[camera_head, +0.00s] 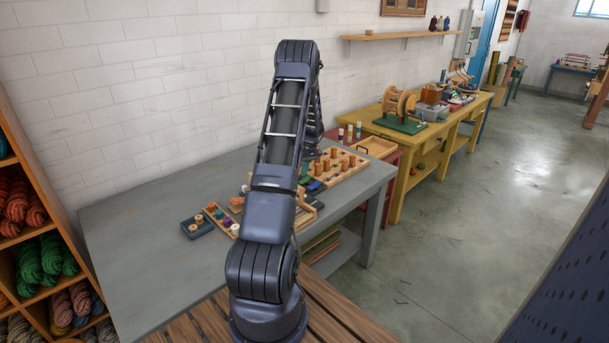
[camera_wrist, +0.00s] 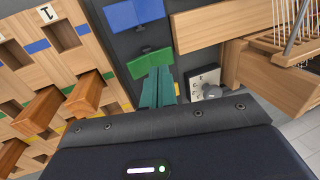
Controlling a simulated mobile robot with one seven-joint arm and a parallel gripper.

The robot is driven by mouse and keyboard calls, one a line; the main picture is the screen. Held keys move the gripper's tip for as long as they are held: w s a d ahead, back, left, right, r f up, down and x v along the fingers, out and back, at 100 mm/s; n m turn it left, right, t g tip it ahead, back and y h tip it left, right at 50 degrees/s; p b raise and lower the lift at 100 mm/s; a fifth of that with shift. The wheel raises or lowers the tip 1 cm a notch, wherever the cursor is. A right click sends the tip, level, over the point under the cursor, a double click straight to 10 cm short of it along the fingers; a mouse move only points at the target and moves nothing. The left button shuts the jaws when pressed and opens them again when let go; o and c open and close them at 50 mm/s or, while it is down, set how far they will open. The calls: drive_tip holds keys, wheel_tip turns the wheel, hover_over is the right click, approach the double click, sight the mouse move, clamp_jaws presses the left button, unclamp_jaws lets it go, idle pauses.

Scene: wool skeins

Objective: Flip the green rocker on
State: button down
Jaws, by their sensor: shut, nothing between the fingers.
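The green rocker (camera_wrist: 150,62) sits on a dark panel (camera_wrist: 112,42) in the wrist view, below a larger blue rocker (camera_wrist: 133,14). My gripper (camera_wrist: 157,72) is shut and empty. Its teal fingertips are at the lower edge of the green rocker and overlap it in the picture. I cannot tell whether they touch it. Which way the rocker is tilted is also unclear. In the head view my arm covers much of this part of the grey bench, and I cannot make out the gripper clearly.
A pegboard (camera_wrist: 50,70) with wooden pegs lies left of the panel. A grey knob (camera_wrist: 211,91) on a white plate is close on the right, beside a wooden frame (camera_wrist: 240,64). In the head view, the grey bench (camera_head: 140,250) is clear at left.

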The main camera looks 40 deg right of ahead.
sight(304, 180)
wheel_tip(304, 180, up, 12)
idle(0.4)
idle(0.5)
drive_tip(key=a+r+h, duration=0.1)
drive_tip(key=a+r, duration=0.6)
drive_tip(key=a, duration=0.4)
drive_tip(key=a+r+t+h, duration=0.1)
drive_tip(key=a+r, duration=0.7)
drive_tip(key=a, duration=0.3)
drive_tip(key=a+r+h, duration=0.1)
drive_tip(key=a+r, duration=0.6)
drive_tip(key=a, duration=0.4)
drive_tip(key=s+a+r+t, duration=0.1)
drive_tip(key=s+a+r, duration=0.1)
drive_tip(key=s+a, duration=0.45)
drive_tip(key=s+a+r+t, duration=0.1)
drive_tip(key=s+a+r, duration=0.15)
drive_tip(key=a, duration=0.65)
drive_tip(key=s+a+f, duration=0.1)
drive_tip(key=s+a, duration=0.3)
drive_tip(key=s, duration=0.2)
drive_tip(key=s+a+f+t, duration=0.1)
drive_tip(key=s+a+f, duration=0.1)
drive_tip(key=s+a, duration=0.2)
drive_tip(key=s, duration=0.3)
drive_tip(key=shift+s+a+t, duration=0.15)
drive_tip(key=shift+a+t, duration=0.15)
